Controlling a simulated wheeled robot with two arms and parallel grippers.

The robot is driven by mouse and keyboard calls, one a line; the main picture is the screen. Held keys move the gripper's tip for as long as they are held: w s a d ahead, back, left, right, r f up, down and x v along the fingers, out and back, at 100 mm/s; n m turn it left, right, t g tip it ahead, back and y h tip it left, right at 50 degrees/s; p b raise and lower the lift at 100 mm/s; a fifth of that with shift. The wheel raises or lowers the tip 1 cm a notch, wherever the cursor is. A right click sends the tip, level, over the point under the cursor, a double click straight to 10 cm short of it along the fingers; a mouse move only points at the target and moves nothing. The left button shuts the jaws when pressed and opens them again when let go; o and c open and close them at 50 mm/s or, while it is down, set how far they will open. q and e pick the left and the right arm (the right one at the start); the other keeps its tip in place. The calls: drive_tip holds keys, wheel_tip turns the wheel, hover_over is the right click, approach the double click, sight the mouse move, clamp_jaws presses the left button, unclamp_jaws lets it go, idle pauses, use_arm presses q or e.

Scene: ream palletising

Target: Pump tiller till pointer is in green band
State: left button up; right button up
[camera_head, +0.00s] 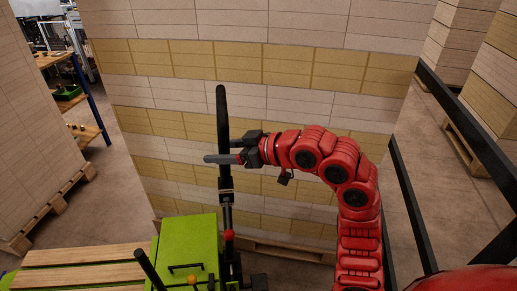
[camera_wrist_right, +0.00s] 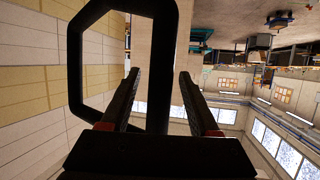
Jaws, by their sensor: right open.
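The black tiller (camera_head: 223,115) stands upright at the green truck (camera_head: 190,240). In the right wrist view its handle is a black loop (camera_wrist_right: 163,50). My right gripper (camera_head: 222,152) reaches in from the right at the handle. It is open, and in the wrist view one bar of the loop lies between its two fingers (camera_wrist_right: 158,74). Whether a finger touches the bar I cannot tell. I see no pointer or green band in either view. My left gripper is not in view.
A tall stack of reams (camera_head: 290,60) stands close behind the tiller. Wooden slats (camera_head: 80,270) lie left of the green truck. Black rails (camera_head: 470,130) run along the right. A workbench (camera_head: 75,95) stands at the back left. Some floor is clear between stacks.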

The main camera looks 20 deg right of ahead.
drive_tip(key=b+v, duration=0.1)
drive_tip(key=v, duration=1.4)
drive_tip(key=shift+b, duration=0.35)
idle(0.3)
